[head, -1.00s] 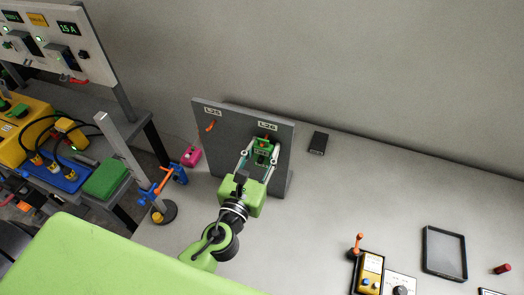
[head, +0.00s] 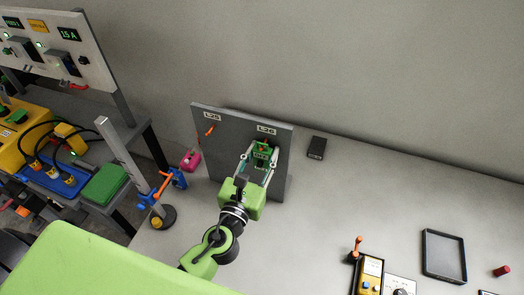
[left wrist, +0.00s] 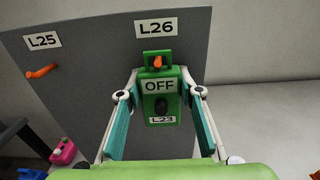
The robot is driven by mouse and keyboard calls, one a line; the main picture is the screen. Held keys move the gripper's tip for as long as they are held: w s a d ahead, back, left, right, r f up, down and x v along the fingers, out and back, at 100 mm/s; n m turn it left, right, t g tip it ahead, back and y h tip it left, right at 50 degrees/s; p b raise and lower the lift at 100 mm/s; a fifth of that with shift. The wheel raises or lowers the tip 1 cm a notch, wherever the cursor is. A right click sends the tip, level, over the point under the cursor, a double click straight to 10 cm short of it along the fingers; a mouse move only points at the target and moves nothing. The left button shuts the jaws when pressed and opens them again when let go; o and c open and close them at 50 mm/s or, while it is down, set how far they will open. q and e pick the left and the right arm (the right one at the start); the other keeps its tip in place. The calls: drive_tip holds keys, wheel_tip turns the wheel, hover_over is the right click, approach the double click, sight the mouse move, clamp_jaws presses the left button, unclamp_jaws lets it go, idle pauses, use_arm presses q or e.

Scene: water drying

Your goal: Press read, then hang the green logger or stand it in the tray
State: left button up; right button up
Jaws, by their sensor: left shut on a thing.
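The green logger (left wrist: 162,97) is upright against the grey board (left wrist: 92,97), under the label L26 (left wrist: 156,28). It reads OFF, has a dark round knob or button, and carries the label L23. The orange peg (left wrist: 158,62) shows through the opening in its top bracket. My left gripper (head: 259,163) is shut on the logger, with a finger on each side. The logger also shows in the head view (head: 262,152). The peg under L25 (head: 209,131) is bare. An empty dark tray (head: 444,279) lies at the right of the table. My right gripper is not in view.
A yellow box with a blue button (head: 370,275) and an orange-topped lever stands at the front. A small black box (head: 317,147) lies right of the board. The table's middle right is clear.

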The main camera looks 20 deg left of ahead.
use_arm(q)
drive_tip(key=o, duration=0.9)
drive_tip(key=shift+f, duration=0.2)
drive_tip(key=o, duration=0.3)
drive_tip(key=shift+w, duration=0.2)
drive_tip(key=shift+s+f, duration=0.15)
drive_tip(key=shift+s, duration=0.5)
drive_tip(key=s, duration=1.1)
drive_tip(key=shift+a, duration=0.2)
